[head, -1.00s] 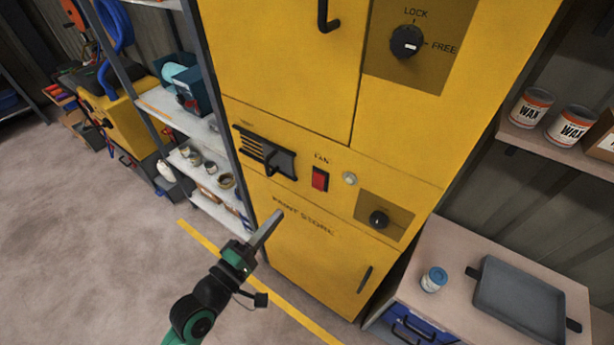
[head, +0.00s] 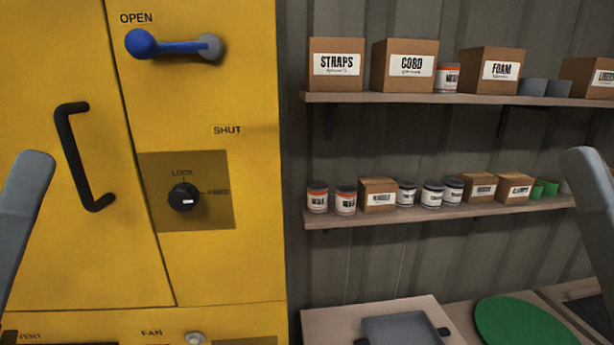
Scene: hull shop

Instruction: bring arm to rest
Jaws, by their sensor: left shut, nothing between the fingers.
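The task names only an arm. My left gripper (head: 34,165) shows at the left edge as a grey finger raised upright, tilted a little to the right. It is shut and empty, in front of the yellow cabinet (head: 235,265) in the picture. My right gripper (head: 580,160) shows at the right edge as a single grey finger, in front of the shelf wall. Whether it is open or shut cannot be seen. The rest of both arms is out of the picture.
The cabinet has a black handle (head: 75,160), a blue lever (head: 165,45) by OPEN and a lock knob (head: 183,198). Shelves (head: 400,215) hold boxes and cans. A grey tray (head: 400,328) and a green disc (head: 525,322) lie on the counter below.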

